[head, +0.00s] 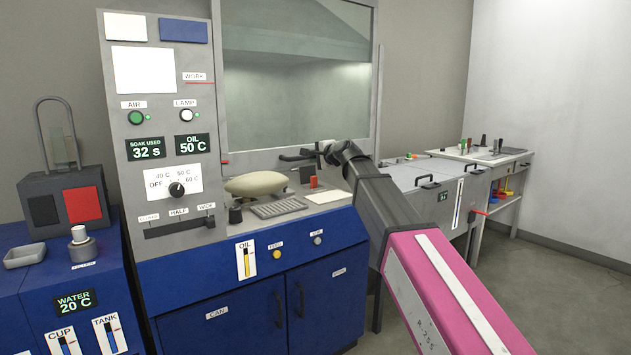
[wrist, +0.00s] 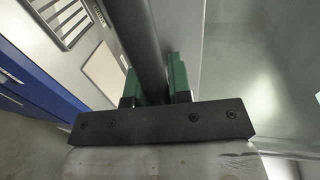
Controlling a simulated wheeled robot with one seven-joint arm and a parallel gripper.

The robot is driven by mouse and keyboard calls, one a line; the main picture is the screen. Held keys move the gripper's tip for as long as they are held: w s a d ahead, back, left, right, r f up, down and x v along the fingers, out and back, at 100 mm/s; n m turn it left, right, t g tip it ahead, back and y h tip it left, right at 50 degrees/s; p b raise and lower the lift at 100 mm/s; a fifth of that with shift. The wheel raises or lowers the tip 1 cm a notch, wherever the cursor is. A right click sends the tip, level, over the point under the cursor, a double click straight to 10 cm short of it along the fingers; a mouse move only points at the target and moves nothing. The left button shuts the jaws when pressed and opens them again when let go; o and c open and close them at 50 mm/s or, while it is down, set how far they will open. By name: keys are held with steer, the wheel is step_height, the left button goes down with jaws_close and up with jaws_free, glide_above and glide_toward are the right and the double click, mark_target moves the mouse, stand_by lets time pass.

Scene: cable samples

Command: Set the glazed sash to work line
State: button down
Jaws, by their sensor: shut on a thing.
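The glazed sash (head: 295,85) is a large framed pane at the front of the hood, in the head view. Its lower edge is close above the worktop. A red pointer (head: 224,162) shows at its lower left corner. The work line (head: 199,82) is a red mark under the WORK label (head: 194,76) on the grey panel, well above that pointer. My gripper (head: 318,152) is at the sash's lower edge. In the wrist view its green fingers (wrist: 155,82) are shut on a dark bar (wrist: 143,45), apparently the sash handle.
A pale oval object (head: 256,184), a slotted grille (head: 278,208) and a red block (head: 313,182) are on the worktop below the sash. Grey lidded boxes (head: 430,185) and a side table (head: 485,156) stand to the right. The floor at right is clear.

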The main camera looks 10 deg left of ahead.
mark_target(309, 92)
step_height(309, 92, up, 23)
steer(key=shift+f, duration=0.1)
steer(key=c, duration=1.1)
jaws_free()
steer(key=shift+o, duration=0.2)
steer(key=shift+d, duration=0.1)
steer(key=v, duration=1)
steer(key=shift+s+d, duration=0.2)
steer(key=shift+s, duration=0.1)
